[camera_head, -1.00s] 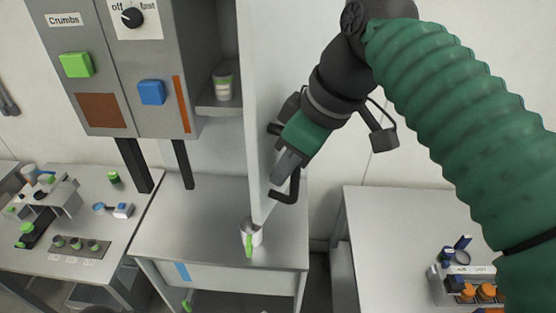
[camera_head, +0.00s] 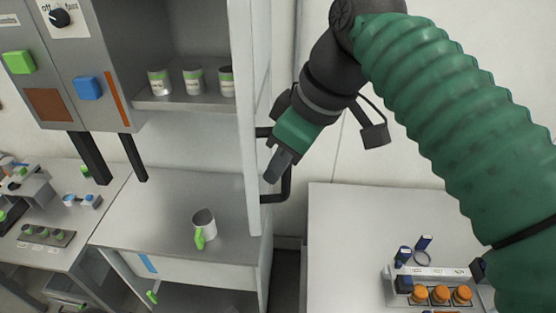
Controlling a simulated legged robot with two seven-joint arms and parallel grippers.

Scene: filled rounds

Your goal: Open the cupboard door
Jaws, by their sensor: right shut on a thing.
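The cupboard door (camera_head: 250,90) is a tall pale panel seen nearly edge-on. It stands open, with the shelf inside showing to its left. A black bar handle (camera_head: 284,194) sticks out from the door's right face. My right gripper (camera_head: 274,172) comes in from the upper right and is shut on the handle. Its jaws and my arm cover part of the handle, so the exact contact is hard to see. My left gripper is not in view.
Several cans with green bands, such as one (camera_head: 194,80), stand on the cupboard shelf (camera_head: 180,103). A white mug (camera_head: 204,224) with a green handle stands on the grey counter (camera_head: 150,200) below. A rack with orange-capped jars (camera_head: 430,271) sits on the right-hand table (camera_head: 345,225).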

